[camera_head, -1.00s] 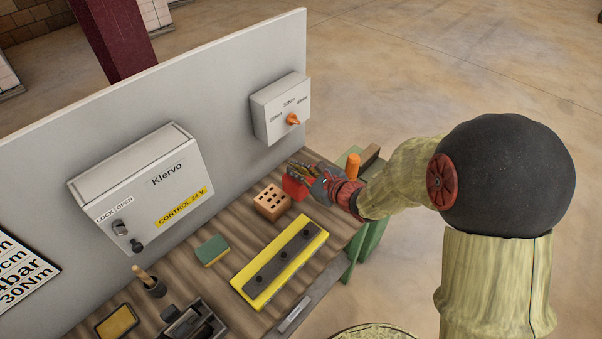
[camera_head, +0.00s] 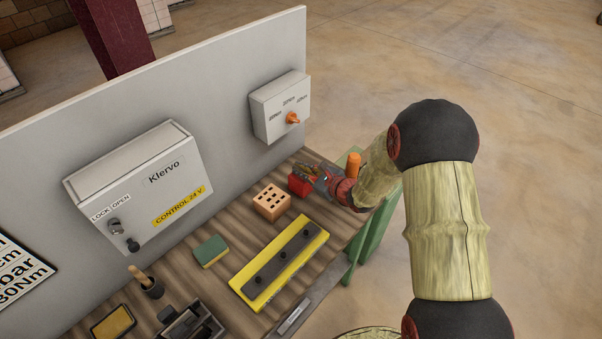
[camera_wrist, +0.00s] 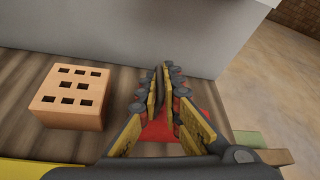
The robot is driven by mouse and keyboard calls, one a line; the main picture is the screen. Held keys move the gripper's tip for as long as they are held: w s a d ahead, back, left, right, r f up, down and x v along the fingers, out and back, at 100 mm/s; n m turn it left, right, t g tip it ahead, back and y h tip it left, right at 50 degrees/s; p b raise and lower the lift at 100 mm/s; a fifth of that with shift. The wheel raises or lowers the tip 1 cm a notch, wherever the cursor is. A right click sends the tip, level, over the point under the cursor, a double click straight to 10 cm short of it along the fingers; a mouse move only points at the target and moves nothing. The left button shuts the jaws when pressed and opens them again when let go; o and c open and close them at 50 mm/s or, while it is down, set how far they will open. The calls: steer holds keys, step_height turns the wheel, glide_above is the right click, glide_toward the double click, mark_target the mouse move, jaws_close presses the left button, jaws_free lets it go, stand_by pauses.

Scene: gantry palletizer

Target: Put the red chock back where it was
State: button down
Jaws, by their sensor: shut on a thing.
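The red chock (camera_head: 299,186) is at the far right part of the wooden bench top, by the grey back panel. My gripper (camera_head: 312,178) reaches it from the right and is shut on it. In the wrist view the red chock (camera_wrist: 160,128) shows between and behind the yellow-and-black fingers (camera_wrist: 163,85), which hide much of it. I cannot tell whether the chock touches the bench top or is held just above it.
A tan block with holes (camera_head: 271,203) stands close to the left of the chock. A yellow plate with a dark bar (camera_head: 280,262) lies nearer. An orange cylinder (camera_head: 353,164) rises behind my wrist. A grey switch box (camera_head: 281,107) hangs on the panel above.

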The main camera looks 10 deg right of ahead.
steer(key=shift+f, duration=0.45)
steer(key=c, duration=2)
jaws_free()
